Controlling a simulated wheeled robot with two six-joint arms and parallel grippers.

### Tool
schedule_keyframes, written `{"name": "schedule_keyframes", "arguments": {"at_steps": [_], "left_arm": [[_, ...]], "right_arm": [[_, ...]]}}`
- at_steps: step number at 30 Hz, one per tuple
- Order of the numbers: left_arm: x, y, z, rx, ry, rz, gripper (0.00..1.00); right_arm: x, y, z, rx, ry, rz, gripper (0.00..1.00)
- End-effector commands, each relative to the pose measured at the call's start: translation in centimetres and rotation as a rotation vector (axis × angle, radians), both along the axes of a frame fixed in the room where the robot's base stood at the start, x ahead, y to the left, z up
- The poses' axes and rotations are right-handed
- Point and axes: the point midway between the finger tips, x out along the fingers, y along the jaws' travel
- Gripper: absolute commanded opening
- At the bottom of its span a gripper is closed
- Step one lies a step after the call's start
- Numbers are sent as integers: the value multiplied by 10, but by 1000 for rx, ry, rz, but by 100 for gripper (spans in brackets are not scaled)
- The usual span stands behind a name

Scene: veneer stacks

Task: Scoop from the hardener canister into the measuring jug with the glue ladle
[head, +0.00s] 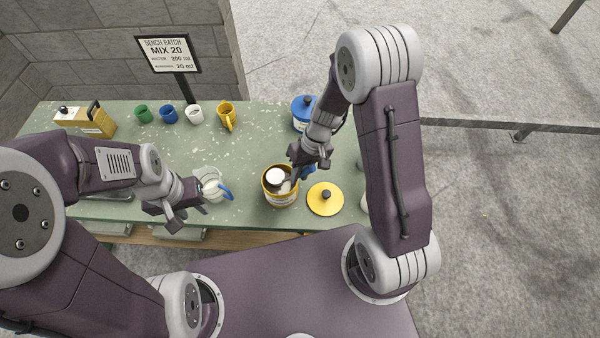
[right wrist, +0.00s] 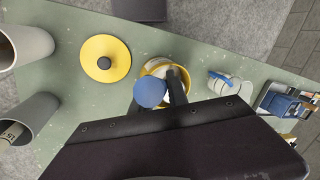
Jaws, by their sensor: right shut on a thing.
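An open yellow canister (head: 281,199), apparently the hardener, stands near the front of the bench; pale contents show inside. My right gripper (head: 297,165) is just above its far right rim, shut on the blue-handled glue ladle. The ladle's blue end (right wrist: 150,92) shows over the canister (right wrist: 147,68) in the right wrist view; its bowl is not clear. The clear measuring jug (head: 211,178) with a blue handle stands left of the canister, also in the right wrist view (right wrist: 232,84). My left gripper (head: 180,205) is close to the jug's left side; its finger gap is unclear.
A yellow lid (head: 325,199) lies right of the canister. A blue-lidded container (head: 303,108) stands behind. The mid-bench is clear.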

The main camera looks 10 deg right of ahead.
Motion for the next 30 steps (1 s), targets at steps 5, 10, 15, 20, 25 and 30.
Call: {"name": "schedule_keyframes", "arguments": {"at_steps": [5,10,15,20,25,30], "left_arm": [[0,0,9,0,0,0,36],[0,0,20,0,0,0,36],[0,0,32,0,0,0,36],[0,0,44,0,0,0,36],[0,0,56,0,0,0,36],[0,0,68,0,0,0,36]], "right_arm": [[0,0,11,0,-1,0,0],[0,0,25,0,-2,-1,0],[1,0,41,0,-2,-1,0],[0,0,56,0,-2,0,0],[0,0,71,1,-2,0,0],[1,0,87,2,-3,0,0]]}}
